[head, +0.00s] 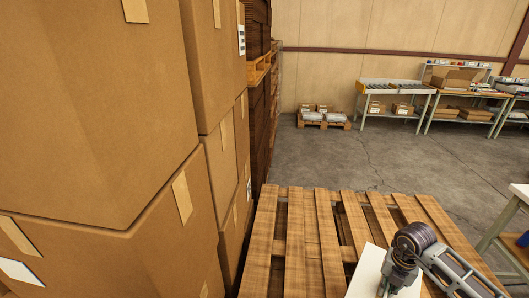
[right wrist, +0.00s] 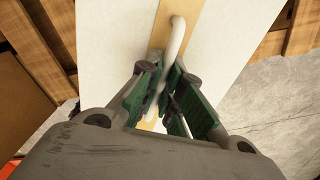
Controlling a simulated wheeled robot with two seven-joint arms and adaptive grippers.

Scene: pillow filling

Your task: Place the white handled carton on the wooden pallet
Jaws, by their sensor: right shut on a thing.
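The white handled carton (head: 366,270) shows at the bottom of the head view, over the near part of the wooden pallet (head: 325,225). In the right wrist view the carton (right wrist: 108,40) has a tan strip and a white handle (right wrist: 176,38) on top. My right gripper (right wrist: 168,100) is shut on that handle. The pallet's slats (right wrist: 38,50) show beside the carton in the right wrist view. I cannot tell whether the carton touches the pallet. In the head view my right arm covers part of the carton. My left gripper is not in view.
Tall stacked brown boxes (head: 100,110) fill the left, close to the pallet's left side. A table (head: 520,195) stands at the right edge. Workbenches (head: 440,95) and a small loaded pallet (head: 323,122) are far back. The pallet's far part is bare.

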